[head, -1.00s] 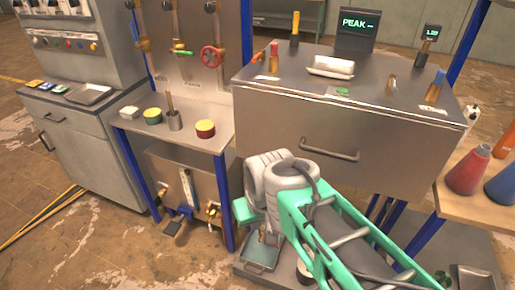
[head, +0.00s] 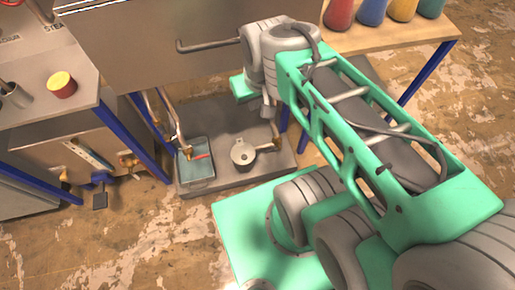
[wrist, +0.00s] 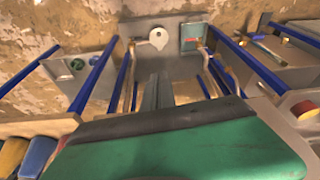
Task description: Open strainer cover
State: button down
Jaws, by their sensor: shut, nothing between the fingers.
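A small grey round fitting (head: 243,152) with a side arm and a dark spot on top looks like the strainer and its cover. It stands on a grey base plate (head: 225,125) under the large metal cabinet. In the wrist view the same fitting (wrist: 157,40) appears top centre, and its lid looks closed, though it is small. My gripper (wrist: 155,78) is shut and empty, with its fingers pointing toward the fitting but apart from it. In the head view the fingers are mostly hidden by the wrist.
Pipes (head: 172,125) and blue legs (head: 150,138) stand close by. A cabinet handle (head: 208,46) is above. A table with coloured flasks (head: 372,10) is at upper right.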

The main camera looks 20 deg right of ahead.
aim_at(242, 153)
jog(key=u, duration=3.05)
jog(key=k, duration=1.8)
jog(key=u, duration=0.15)
